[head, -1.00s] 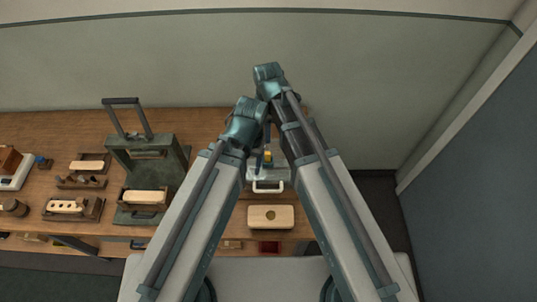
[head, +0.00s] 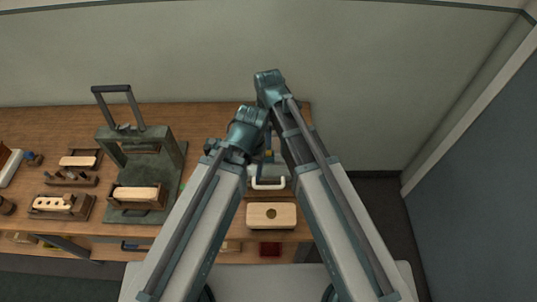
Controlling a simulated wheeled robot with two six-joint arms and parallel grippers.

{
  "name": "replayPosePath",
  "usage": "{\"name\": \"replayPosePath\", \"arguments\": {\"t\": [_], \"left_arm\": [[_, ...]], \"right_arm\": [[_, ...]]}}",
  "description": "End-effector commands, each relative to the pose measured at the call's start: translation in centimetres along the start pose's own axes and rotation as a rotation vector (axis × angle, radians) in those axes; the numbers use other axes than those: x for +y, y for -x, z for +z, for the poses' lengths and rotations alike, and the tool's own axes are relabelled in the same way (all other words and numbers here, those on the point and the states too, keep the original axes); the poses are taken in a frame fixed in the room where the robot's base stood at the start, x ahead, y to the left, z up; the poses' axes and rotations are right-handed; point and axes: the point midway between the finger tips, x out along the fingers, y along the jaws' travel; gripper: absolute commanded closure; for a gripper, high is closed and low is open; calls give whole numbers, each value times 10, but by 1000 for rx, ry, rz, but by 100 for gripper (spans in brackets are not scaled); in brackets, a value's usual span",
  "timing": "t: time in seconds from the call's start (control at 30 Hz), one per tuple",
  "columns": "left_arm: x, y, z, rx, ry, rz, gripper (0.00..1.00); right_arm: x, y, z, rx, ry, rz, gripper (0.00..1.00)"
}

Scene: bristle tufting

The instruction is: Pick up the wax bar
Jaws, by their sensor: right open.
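I cannot make out the wax bar for certain. A small yellow piece (head: 268,154) shows between my two arms, above the grey box with a white handle, and it is too small and too covered to name. My right gripper (head: 268,147) is open near that yellow piece, partly hidden by my arm links; I cannot tell whether it touches anything. My left arm crosses the view to the left of it, and its gripper is hidden behind the arm.
A grey box with a white handle (head: 268,183) stands between my arms. A pale wooden block with a hole (head: 271,216) lies at the table's front edge. A dark green press (head: 141,160) and several wooden holders stand left on the wooden table (head: 60,128). A wall closes the back.

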Motion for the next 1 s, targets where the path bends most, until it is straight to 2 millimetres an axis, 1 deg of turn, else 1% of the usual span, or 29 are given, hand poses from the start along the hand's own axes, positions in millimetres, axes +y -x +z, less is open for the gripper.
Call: {"name": "replayPosePath", "arguments": {"t": [0.17,0.43,0.53,0.77,0.87,1.0], "left_arm": [[2,-18,-1,0,-3,-1,35],[5,-51,-3,0,-6,-1,35],[5,-55,-3,0,-5,-1,35],[5,-53,-3,0,-5,-1,35],[5,-53,-3,0,-5,-1,35],[5,-53,-3,0,-5,-1,35]], "right_arm": [[0,-18,0,0,0,0,44],[0,-51,0,0,0,0,44],[0,-56,0,0,0,0,44],[0,-54,0,0,0,0,44],[0,-53,0,0,0,0,60],[0,-54,0,0,0,0,85]]}}
